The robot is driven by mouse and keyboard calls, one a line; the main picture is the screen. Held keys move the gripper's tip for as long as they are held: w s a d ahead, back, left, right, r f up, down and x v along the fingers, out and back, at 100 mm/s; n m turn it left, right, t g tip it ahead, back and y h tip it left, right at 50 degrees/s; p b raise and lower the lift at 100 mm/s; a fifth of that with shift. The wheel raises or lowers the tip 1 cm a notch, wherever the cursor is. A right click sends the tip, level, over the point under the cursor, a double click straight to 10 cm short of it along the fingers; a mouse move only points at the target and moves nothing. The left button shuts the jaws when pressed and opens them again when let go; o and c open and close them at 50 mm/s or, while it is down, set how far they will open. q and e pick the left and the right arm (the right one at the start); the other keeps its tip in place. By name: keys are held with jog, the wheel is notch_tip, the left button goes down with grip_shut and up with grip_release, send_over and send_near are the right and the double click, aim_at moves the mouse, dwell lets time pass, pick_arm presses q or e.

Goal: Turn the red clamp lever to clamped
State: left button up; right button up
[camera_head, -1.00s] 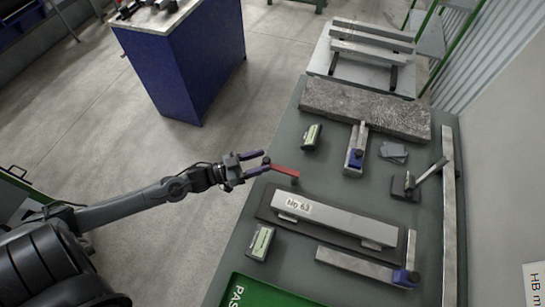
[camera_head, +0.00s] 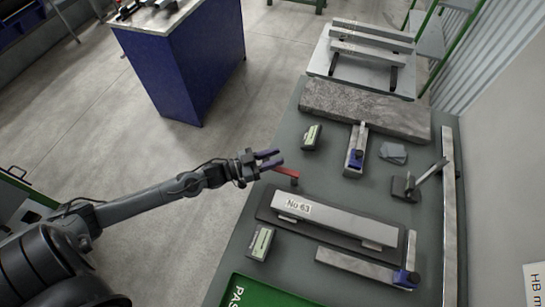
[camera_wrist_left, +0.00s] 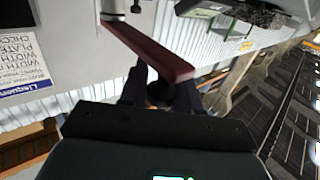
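The red clamp lever (camera_head: 288,172) stands out from the near left edge of the runout table (camera_head: 236,262). My left gripper (camera_head: 280,158) is at that free end, past the table's left edge. Its two fingers (camera_wrist_left: 160,95) lie on either side of the knob and look closed against it. In the head view the gripper hides the knob. My right gripper is in neither view.
A long metal bar (camera_head: 330,218) marked No 63 lies on a dark plate right of the lever. Small green-faced boxes (camera_head: 311,137), a granite slab (camera_head: 365,107) and blue-ended square tools (camera_head: 354,155) are on the table.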

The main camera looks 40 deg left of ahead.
pick_arm(q)
grip_shut()
jog(key=shift+s+d+r+n+y+p, duration=0.1)
jog(key=shift+s+r+n+y+p, duration=0.25)
jog(key=shift+p, duration=0.55)
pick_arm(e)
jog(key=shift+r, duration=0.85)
pick_arm(q)
jog(key=shift+s+d+f+n+t+y+p, duration=0.1)
jog(key=shift+s+f+n+t+y+p, duration=0.1)
jog(key=shift+n+t+y+p, duration=0.3)
jog(key=shift+f, duration=0.15)
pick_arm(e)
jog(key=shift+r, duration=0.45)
pick_arm(q)
jog(key=o, duration=0.6)
grip_release()
jog(key=shift+v, duration=5.4)
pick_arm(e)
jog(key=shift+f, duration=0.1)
